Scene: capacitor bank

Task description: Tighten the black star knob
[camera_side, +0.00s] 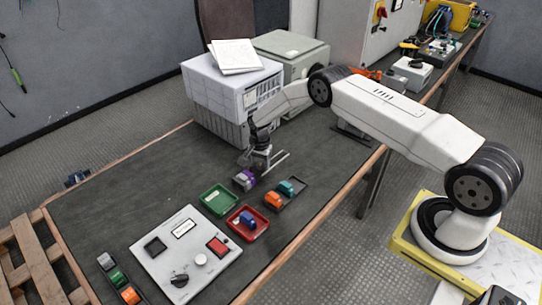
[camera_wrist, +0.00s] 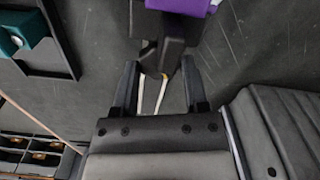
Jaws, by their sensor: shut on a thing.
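The black knob (camera_side: 179,280) sits on the front of a white panel (camera_side: 150,262) on the bench; its star shape is too small to make out. My gripper (camera_side: 258,166) is well behind the panel, low over the bench near the grey-white cabinet. A purple block (camera_side: 244,180) is at its fingertips. In the wrist view the purple block (camera_wrist: 183,5) is at the top edge, with a dark part reaching down between my fingers (camera_wrist: 161,68). My gripper is shut on this block. Whether it touches the bench is unclear. The knob is out of the wrist view.
A green tray (camera_side: 219,200), a red tray (camera_side: 247,223) with a blue block, and a dark tray (camera_side: 287,193) with orange and teal blocks lie between my gripper and the panel. The cabinet (camera_side: 228,88) stands behind.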

